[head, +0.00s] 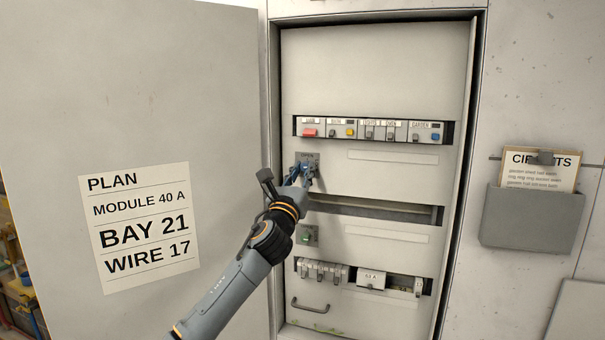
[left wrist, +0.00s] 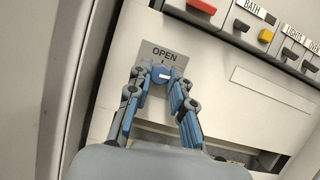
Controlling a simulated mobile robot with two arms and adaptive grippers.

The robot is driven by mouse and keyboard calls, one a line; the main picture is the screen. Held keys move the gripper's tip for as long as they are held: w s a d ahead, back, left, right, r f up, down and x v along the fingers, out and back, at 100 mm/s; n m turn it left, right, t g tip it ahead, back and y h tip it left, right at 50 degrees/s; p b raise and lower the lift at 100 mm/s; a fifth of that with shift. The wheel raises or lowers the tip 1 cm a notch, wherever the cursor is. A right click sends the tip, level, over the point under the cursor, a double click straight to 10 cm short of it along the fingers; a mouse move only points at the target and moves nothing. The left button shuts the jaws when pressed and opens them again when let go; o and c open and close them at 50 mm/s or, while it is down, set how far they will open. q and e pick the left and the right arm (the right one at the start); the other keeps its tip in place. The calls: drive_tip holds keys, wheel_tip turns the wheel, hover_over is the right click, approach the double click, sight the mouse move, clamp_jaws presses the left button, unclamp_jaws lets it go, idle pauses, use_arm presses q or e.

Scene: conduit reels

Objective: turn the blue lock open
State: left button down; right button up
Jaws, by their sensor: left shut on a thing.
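The blue lock (left wrist: 160,76) is a round knob with a pale line across its face, on a grey plate (left wrist: 176,61) marked OPEN on the cabinet panel. My left gripper (left wrist: 158,78) is shut on the knob, one fingertip on each side. The pale line on the knob lies roughly level in the left wrist view. In the head view my left gripper (head: 303,174) is at the plate (head: 308,158) and hides most of the lock. My right gripper is not in view.
A row of breakers (head: 373,130) is above the lock. A green knob (head: 306,237) and a lower row of modules (head: 322,271) are below it. The cabinet door (head: 130,90) stands open at left with a plan sheet (head: 141,230). A grey card holder (head: 533,218) hangs at right.

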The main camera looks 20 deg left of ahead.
use_arm(q)
drive_tip(key=n+y, duration=0.1)
drive_tip(key=n, duration=0.2)
drive_tip(key=n+y, duration=0.2)
drive_tip(key=shift+d+n+g+b, duration=0.2)
drive_tip(key=shift+n+g+b, duration=0.1)
drive_tip(key=shift+n+b, duration=0.1)
drive_tip(key=n+y, duration=0.1)
drive_tip(key=n, duration=0.2)
drive_tip(key=shift+r+n+g, duration=0.15)
drive_tip(key=shift+n+g, duration=0.15)
drive_tip(key=shift+n, duration=0.1)
drive_tip(key=n+g+y, duration=0.1)
drive_tip(key=n, duration=0.2)
drive_tip(key=shift+d+y+p, duration=0.1)
drive_tip(key=shift+y+p, duration=0.3)
drive_tip(key=n+g, duration=0.1)
drive_tip(key=n, duration=0.1)
drive_tip(key=n+g+p, duration=0.1)
drive_tip(key=n, duration=0.2)
drive_tip(key=shift+r+y, duration=0.2)
drive_tip(key=shift+y, duration=0.2)
drive_tip(key=shift+n+g+p, duration=0.7)
drive_tip(key=shift+n+p, duration=0.2)
drive_tip(key=shift+n, duration=0.8)
drive_tip(key=c, duration=1.2)
unclamp_jaws()
drive_tip(key=shift+s, duration=0.15)
